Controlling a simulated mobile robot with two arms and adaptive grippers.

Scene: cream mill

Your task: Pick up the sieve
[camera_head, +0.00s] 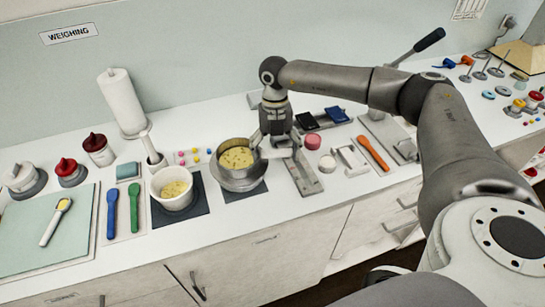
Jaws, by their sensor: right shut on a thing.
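The sieve (238,180) is a round metal bowl shape with pale yellow, speckled contents. It sits over or just above a dark mat on the white counter; I cannot tell whether it touches the mat. My right gripper (264,153) reaches in from the right and is shut on the sieve's right rim. The fingers hide part of that rim. My left gripper does not show.
A white mortar (172,188) with similar contents stands close left of the sieve. Blue (113,213) and green (134,207) spatulas lie further left. A metal tray (303,175) and an orange spatula (373,154) lie to the right. A paper roll (122,102) stands behind.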

